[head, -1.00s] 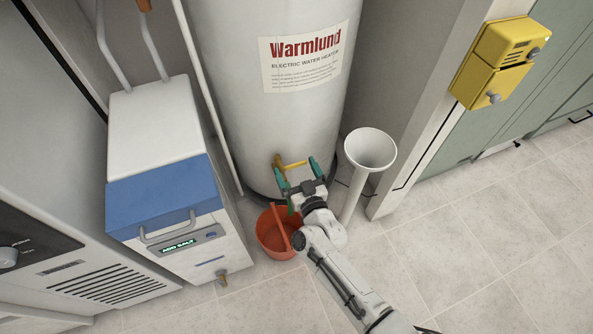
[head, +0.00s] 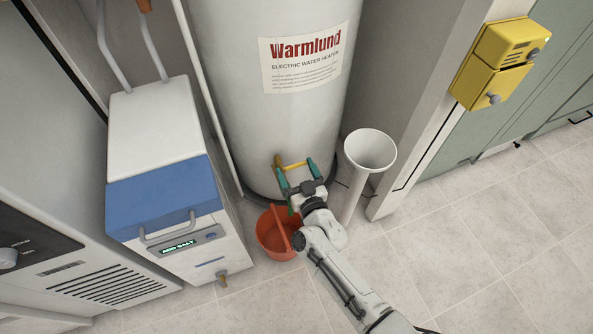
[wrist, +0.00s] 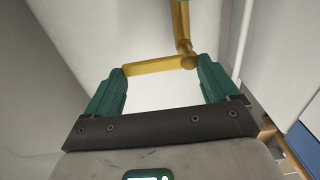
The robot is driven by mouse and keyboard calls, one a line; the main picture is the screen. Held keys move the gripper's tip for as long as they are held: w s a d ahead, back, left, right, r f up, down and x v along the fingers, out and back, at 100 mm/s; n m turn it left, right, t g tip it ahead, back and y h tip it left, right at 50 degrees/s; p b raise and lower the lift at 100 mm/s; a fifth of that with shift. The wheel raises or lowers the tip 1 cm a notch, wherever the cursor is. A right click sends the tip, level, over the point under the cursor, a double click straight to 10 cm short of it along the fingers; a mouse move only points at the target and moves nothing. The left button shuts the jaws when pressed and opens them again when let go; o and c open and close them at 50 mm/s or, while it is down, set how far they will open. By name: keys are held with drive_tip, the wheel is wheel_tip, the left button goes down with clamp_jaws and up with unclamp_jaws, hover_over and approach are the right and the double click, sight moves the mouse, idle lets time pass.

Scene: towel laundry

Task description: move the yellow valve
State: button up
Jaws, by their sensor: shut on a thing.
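The yellow valve (head: 294,165) is a yellow lever on a brass-coloured pipe fitting at the lower front of the white water heater (head: 270,120). In the wrist view the yellow lever (wrist: 152,67) spans the gap between my green fingertips, with the pipe rising from its right end. My gripper (head: 297,169) is shut on the lever, one finger at each end; it also shows in the wrist view (wrist: 164,78). The exact finger contact is small and partly hidden in the head view.
An orange bucket (head: 270,240) stands on the floor below my gripper. A white funnel-topped pipe (head: 355,185) stands close on the right. A white and blue salt unit (head: 165,195) is at left. A yellow box (head: 490,75) hangs at upper right. The right floor is clear.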

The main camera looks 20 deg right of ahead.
drive_tip(key=n+p, duration=0.1)
drive_tip(key=r+n+p, duration=0.1)
drive_tip(key=n, duration=0.1)
drive_tip(key=n+p, duration=0.1)
drive_tip(key=shift+a+r, duration=0.15)
drive_tip(key=shift+a, duration=0.1)
drive_tip(key=o, duration=1.3)
drive_tip(key=shift+c, duration=0.2)
drive_tip(key=s+p, duration=0.2)
drive_tip(key=s, duration=0.8)
drive_tip(key=shift+s+p, duration=0.4)
